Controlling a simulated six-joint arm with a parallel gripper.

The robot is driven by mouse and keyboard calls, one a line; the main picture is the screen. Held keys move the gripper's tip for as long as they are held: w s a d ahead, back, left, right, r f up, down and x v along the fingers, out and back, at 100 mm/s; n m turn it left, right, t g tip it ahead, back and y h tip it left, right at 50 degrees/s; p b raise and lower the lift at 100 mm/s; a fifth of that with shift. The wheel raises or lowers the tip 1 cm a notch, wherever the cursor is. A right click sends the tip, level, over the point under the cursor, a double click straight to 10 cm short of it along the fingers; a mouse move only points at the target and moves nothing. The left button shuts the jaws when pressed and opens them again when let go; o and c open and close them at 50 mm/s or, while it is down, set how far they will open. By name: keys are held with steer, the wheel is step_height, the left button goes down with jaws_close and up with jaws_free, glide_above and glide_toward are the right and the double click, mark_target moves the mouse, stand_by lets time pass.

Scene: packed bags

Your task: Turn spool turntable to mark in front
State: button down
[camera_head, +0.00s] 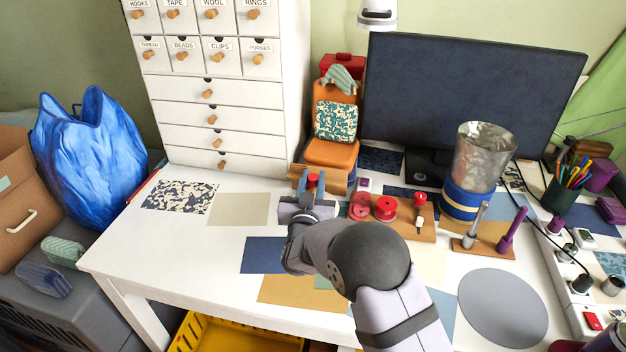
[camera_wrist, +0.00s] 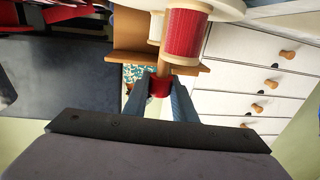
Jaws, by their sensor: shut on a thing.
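My gripper (camera_head: 312,184) is low over the table, in front of the small orange chair, its blue fingers shut on a small red piece (camera_head: 312,179). In the wrist view the fingers (camera_wrist: 159,97) stand on both sides of this red piece (camera_wrist: 159,87). A larger red thread spool (camera_wrist: 186,33) with pale wooden ends shows just above it there, close to a round white surface (camera_wrist: 205,7) cut off by the top edge. I cannot tell if that surface is the turntable. My arm hides much of the area below the gripper, and I cannot make out a mark.
A wooden board (camera_head: 412,233) with red spools (camera_head: 385,207) lies right of my gripper. The orange chair (camera_head: 331,152) and white drawer cabinet (camera_head: 230,100) stand behind. A metal tin (camera_head: 482,160) and monitor (camera_head: 470,95) are back right. The table's left front is clear, with flat sheets.

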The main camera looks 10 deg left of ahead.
steer(key=shift+a+f+m+g+h, duration=0.1)
steer(key=shift+m+g+h, duration=0.1)
steer(key=shift+m+h, duration=1.35)
steer(key=shift+m+g+h, duration=0.2)
steer(key=shift+m+h, duration=0.75)
steer(key=shift+h, duration=1.2)
steer(key=shift+m+g+h+b, duration=0.5)
steer(key=shift+m+h+b, duration=0.15)
steer(key=shift+h, duration=0.45)
steer(key=shift+m+h, duration=0.35)
steer(key=shift+h, duration=0.15)
steer(key=shift+m+g+h+b, duration=0.5)
steer(key=shift+g+h+b, duration=0.1)
steer(key=shift+b, duration=0.25)
steer(key=c, duration=1.5)
jaws_free()
steer(key=shift+o, duration=0.2)
steer(key=shift+v, duration=3.65)
